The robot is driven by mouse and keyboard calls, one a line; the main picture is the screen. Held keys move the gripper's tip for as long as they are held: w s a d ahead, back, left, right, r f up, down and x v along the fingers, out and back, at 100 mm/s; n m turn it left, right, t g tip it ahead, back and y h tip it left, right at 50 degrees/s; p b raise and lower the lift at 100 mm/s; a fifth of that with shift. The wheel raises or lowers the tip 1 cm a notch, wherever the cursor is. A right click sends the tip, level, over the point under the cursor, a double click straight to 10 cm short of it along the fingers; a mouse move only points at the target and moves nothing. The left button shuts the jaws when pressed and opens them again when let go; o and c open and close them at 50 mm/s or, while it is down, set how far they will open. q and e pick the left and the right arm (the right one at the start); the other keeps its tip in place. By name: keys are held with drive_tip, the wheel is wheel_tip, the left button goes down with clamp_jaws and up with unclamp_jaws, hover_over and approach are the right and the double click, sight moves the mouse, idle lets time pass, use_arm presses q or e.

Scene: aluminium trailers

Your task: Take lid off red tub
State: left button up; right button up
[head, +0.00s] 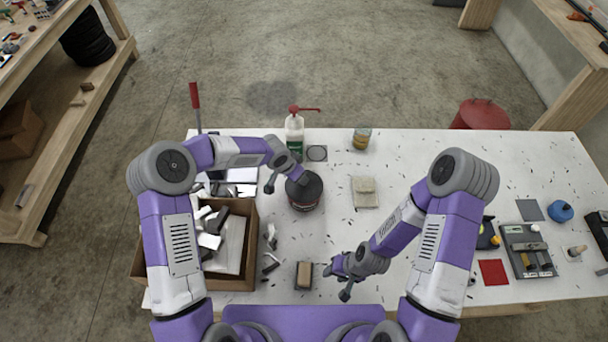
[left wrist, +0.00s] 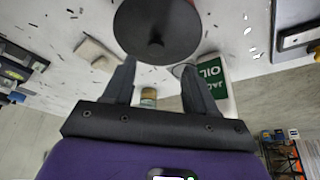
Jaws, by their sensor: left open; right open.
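A tub (head: 304,206) with a dark round lid (head: 308,187) stands on the white table; only a narrow strip of its reddish side shows. My left gripper (head: 286,180) is open at the lid, its fingers over the lid's left side. In the left wrist view the dark lid (left wrist: 157,25) lies just beyond the open fingertips, its centre between them. I cannot tell whether a finger touches it. My right gripper (head: 337,284) is open and empty above the front of the table, beside a brown block (head: 304,275).
A white pump bottle (head: 294,135) with a red top stands behind the tub, with a jar (head: 361,138) to its right. A cardboard box (head: 233,283) of metal offcuts is at left. A folded cloth (head: 365,191) lies right. A red drum (head: 480,115) stands beyond the table.

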use_arm(q)
drive_tip(key=shift+s+d+f, duration=0.25)
drive_tip(key=shift+s+f, duration=0.25)
drive_tip(key=shift+f, duration=0.05)
use_arm(e)
drive_tip(key=shift+s+r, duration=0.3)
drive_tip(key=shift+s, duration=0.35)
use_arm(q)
drive_tip(key=x, duration=0.2)
drive_tip(key=p+x, duration=0.1)
drive_tip(key=x, duration=0.1)
drive_tip(key=shift+w+f+p, duration=0.1)
drive_tip(key=shift+w+p, duration=0.2)
drive_tip(key=shift+w, duration=0.1)
use_arm(e)
drive_tip(key=shift+w+r, duration=0.3)
drive_tip(key=shift+r, duration=0.25)
use_arm(q)
drive_tip(key=shift+d+f, duration=0.2)
drive_tip(key=shift+f, duration=0.15)
use_arm(e)
drive_tip(key=shift+s+r, duration=0.1)
drive_tip(key=shift+s, duration=0.05)
use_arm(q)
drive_tip(key=shift+w+f, duration=0.1)
drive_tip(key=shift+w, duration=0.05)
drive_tip(key=shift+c, duration=0.3)
clamp_jaws()
